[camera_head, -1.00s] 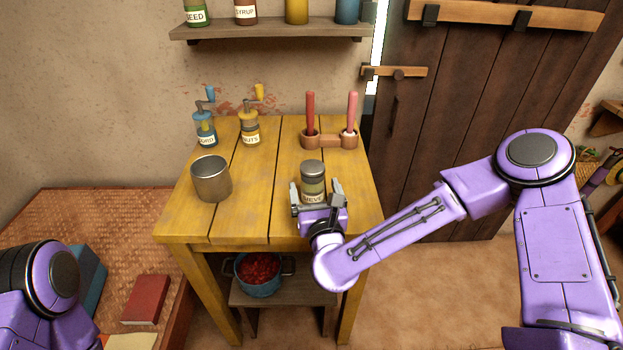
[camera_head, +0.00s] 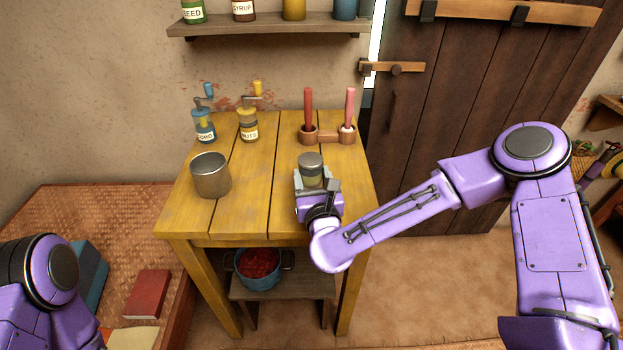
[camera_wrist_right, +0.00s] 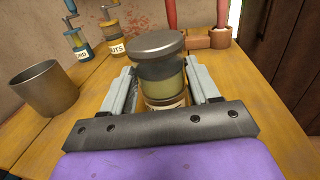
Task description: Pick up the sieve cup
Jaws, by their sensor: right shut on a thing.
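The sieve cup (camera_head: 311,168) is a small cylinder with a grey metal lid, an olive-green body and a pale label. It stands upright near the front right of the yellow table (camera_head: 258,215). My right gripper (camera_head: 318,184) is around it from the front, shut on its sides. In the right wrist view the sieve cup (camera_wrist_right: 162,72) sits between the two grey fingers (camera_wrist_right: 166,90), its lower part and label partly hidden by the gripper. My left arm shows at the lower left, but its gripper is out of view.
A metal cup (camera_head: 211,175) stands at the table's left. Two grinders (camera_head: 204,123) (camera_head: 248,125) stand at the back left. A clay holder (camera_head: 327,134) with red and pink handles is at the back right. A blue pot (camera_head: 258,269) is on the lower shelf. The table's middle is clear.

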